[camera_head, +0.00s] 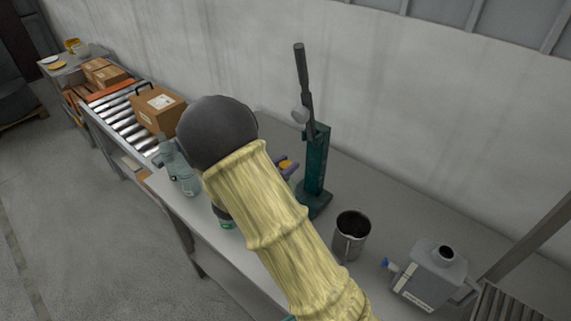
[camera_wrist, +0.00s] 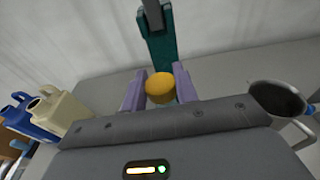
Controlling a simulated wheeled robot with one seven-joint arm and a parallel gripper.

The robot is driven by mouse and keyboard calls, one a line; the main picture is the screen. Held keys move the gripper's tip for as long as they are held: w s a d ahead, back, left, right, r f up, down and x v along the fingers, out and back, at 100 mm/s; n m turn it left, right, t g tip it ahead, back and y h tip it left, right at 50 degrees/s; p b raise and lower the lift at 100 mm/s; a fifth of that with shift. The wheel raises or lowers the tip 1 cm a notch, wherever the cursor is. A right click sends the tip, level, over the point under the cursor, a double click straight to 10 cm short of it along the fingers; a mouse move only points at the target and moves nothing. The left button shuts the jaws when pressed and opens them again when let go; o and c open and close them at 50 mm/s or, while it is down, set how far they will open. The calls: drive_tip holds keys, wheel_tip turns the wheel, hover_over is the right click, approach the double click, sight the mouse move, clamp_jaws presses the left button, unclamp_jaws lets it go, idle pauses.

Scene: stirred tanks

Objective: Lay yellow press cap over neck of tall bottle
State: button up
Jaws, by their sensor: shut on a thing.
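The yellow press cap (camera_wrist: 160,87) is between the two purple fingers of my gripper (camera_wrist: 160,92), which is shut on it. In the head view a bit of the cap (camera_head: 286,164) shows beside my gripper (camera_head: 286,168), in front of the teal press; my arm hides much of the rest. A tall grey-green bottle (camera_head: 181,170) stands at the table's left end, apart from the cap. I cannot be sure it is the task's tall bottle. No bottle neck is visible under the cap.
A teal lever press (camera_head: 316,165) stands behind my gripper. A metal mug (camera_head: 351,236) and a grey jug (camera_head: 432,276) stand to the right. Beige (camera_wrist: 65,112) and blue (camera_wrist: 30,122) jugs are at left in the wrist view. A roller conveyor (camera_head: 112,112) carries boxes beyond the table.

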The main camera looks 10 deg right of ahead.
drive_tip(key=shift+f, duration=0.2)
drive_tip(key=shift+f+b, duration=0.35)
drive_tip(key=shift+b, duration=0.05)
drive_tip(key=shift+f, duration=0.2)
drive_tip(key=o, duration=0.9)
drive_tip(key=shift+r, duration=0.1)
drive_tip(key=shift+r+p, duration=0.4)
drive_tip(key=shift+r, duration=0.15)
drive_tip(key=shift+s+a, duration=0.2)
drive_tip(key=shift+a, duration=0.1)
drive_tip(key=b+v, duration=0.2)
drive_tip(key=v, duration=0.9)
drive_tip(key=shift+s+a+b, duration=0.1)
drive_tip(key=shift+s+b, duration=0.05)
drive_tip(key=shift+b, duration=0.25)
